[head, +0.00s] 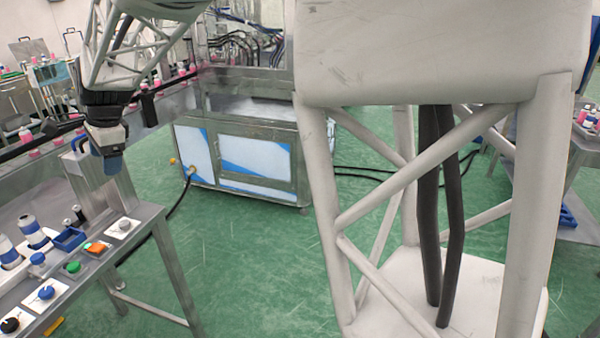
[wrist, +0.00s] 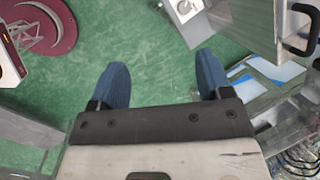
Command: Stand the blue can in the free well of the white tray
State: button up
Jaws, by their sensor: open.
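My gripper (head: 111,164) hangs above the far end of the steel bench in the head view, its blue fingers pointing down. In the wrist view my gripper (wrist: 162,72) is open, with its two blue fingers wide apart and nothing between them. Two white cans with blue bands stand at the left of the bench: one can (head: 32,232) and another can (head: 8,250) at the picture edge. They are well apart from my gripper. I cannot tell which is the blue can, and I cannot make out the white tray or its free well.
A small blue bin (head: 69,238) sits beside the cans. Nearer are an orange switch (head: 96,248), a green button (head: 73,267) and a blue knob (head: 46,292) on panels. A grey metal block (head: 93,180) rises near my gripper. Green floor (head: 240,260) lies beyond the bench.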

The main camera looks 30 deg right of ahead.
jog(key=s+d+r+n, duration=0.2)
jog(key=s+d+n, duration=0.1)
jog(key=s+d, duration=0.65)
jog(key=s+d+f+n+h, duration=0.1)
jog(key=s+d+f+n, duration=0.2)
jog(key=s+d, duration=0.3)
jog(key=s+d+f+n+h, duration=0.1)
jog(key=s+d+n, duration=0.3)
jog(key=s, duration=1)
jog(key=s+d+f+n+h, duration=0.1)
jog(key=s+d+f+n, duration=0.2)
jog(key=s+d, duration=0.6)
jog(key=shift+s+f+t, duration=0.4)
jog(key=shift+s+f, duration=0.3)
jog(key=shift+f, duration=0.15)
